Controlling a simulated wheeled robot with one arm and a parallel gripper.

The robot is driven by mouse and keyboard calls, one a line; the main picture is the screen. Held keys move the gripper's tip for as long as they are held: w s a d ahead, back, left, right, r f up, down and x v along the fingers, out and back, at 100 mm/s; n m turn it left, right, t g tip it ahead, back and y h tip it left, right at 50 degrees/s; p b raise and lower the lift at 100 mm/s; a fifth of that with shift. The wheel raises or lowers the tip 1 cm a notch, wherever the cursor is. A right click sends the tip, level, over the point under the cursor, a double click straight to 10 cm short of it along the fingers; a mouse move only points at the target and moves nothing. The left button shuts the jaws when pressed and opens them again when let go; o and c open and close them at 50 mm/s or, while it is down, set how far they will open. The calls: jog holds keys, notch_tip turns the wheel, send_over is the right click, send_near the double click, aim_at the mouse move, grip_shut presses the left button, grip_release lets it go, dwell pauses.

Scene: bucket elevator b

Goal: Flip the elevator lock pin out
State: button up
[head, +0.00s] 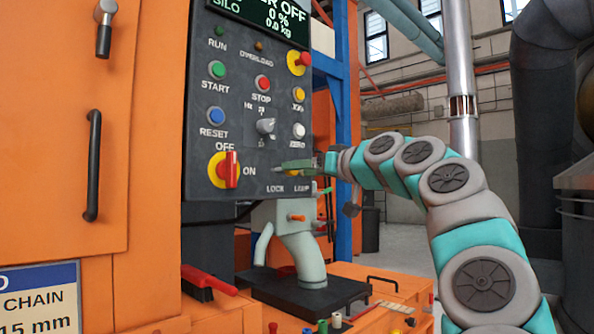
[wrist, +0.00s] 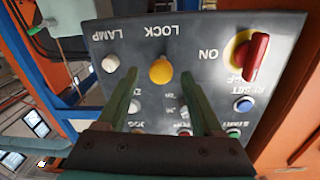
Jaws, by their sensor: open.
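The control panel (head: 200,130) stands upright at the left of the head view. In the wrist view it appears upside down. A yellow round knob (wrist: 161,71) sits by the LOCK label; a plain pin shape is not clear there. My gripper (wrist: 160,76) is open and empty, with its green fingertips on either side of the yellow knob in the picture. I cannot tell whether they touch it.
A red rotary switch (head: 229,170) lies left of my gripper, and a white knob (wrist: 110,63) is by the LAMP label. An orange pin (head: 297,217) sticks out from the grey pipe mount below the panel. An orange cabinet (head: 50,150) stands at the left.

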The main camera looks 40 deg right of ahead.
jog(key=s, duration=0.5)
jog(key=shift+s, duration=0.15)
dwell(0.3)
jog(key=w+a+f+n+g+y+p, duration=0.2)
jog(key=w+a+f, duration=0.1)
jog(key=a, duration=0.6)
jog(key=w+a+f+n+g+y+p, duration=0.1)
jog(key=w+a+f+g+p, duration=0.2)
jog(key=a, duration=0.7)
jog(key=s+a+f+n+g, duration=0.1)
jog(key=s+a+f+g, duration=0.25)
jog(key=a+f, duration=0.8)
jog(key=s+a+f+g+p, duration=0.3)
jog(key=s+a+f, duration=0.1)
jog(key=f, duration=0.5)
jog(key=s+d+f+m+g+h+p, duration=0.1)
jog(key=s+f+g, duration=0.7)
jog(key=s+f, duration=1)
jog(key=s+m+h+p, duration=0.1)
jog(key=s+h+p, duration=0.1)
jog(key=s, duration=0.2)
jog(key=shift+s+f+p, duration=0.25)
jog(key=shift+f+p, duration=0.05)
jog(key=shift+p, duration=0.1)
